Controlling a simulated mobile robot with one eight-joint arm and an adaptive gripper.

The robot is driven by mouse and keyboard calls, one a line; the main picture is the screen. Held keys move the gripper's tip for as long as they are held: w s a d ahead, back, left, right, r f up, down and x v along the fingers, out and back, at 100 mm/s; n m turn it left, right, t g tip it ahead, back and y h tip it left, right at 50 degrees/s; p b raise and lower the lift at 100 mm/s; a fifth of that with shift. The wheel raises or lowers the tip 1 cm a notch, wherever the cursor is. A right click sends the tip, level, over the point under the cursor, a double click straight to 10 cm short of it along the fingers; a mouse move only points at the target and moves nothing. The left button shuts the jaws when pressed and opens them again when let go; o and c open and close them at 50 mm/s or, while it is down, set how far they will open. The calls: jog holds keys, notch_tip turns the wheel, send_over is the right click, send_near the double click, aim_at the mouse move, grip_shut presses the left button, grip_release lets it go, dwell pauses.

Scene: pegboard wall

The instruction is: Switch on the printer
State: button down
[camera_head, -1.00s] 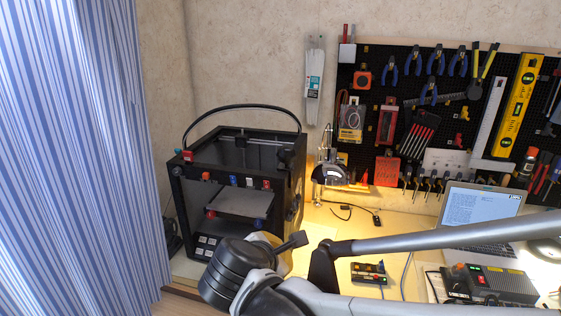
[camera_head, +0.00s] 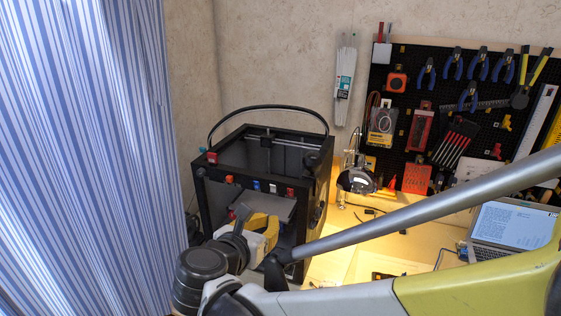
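The printer (camera_head: 322,187) is a black, open-framed box on the left end of the bench, with a black cable arching over its top. Its grey print bed (camera_head: 277,207) shows inside, partly covered by my arm. My gripper (camera_head: 243,222) is in front of the printer's lower front, seen from behind among my wrist parts. Its fingertips are not clear, so I cannot tell if it is open or shut, or if it touches the printer. The printer's lower front panel with its buttons is hidden behind my wrist.
A striped curtain (camera_head: 85,150) hangs close on the left. A desk lamp (camera_head: 356,180) stands right of the printer. A laptop (camera_head: 509,225) sits at the right, below a pegboard (camera_head: 440,111) of tools. My arm crosses the bench front.

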aim_at(288, 194)
jog(key=b+x, duration=0.1)
jog(key=x, duration=0.2)
jog(key=r+x, duration=0.1)
jog(key=x, duration=0.3)
jog(key=b+x, duration=0.1)
jog(key=x, duration=0.2)
jog(key=shift+w+d+r+b, duration=0.25)
jog(key=shift+w+r+b, duration=0.05)
jog(key=shift+w, duration=0.2)
jog(key=shift+w+d+r, duration=0.1)
jog(key=shift+w+r, duration=0.2)
jog(key=shift+w, duration=0.15)
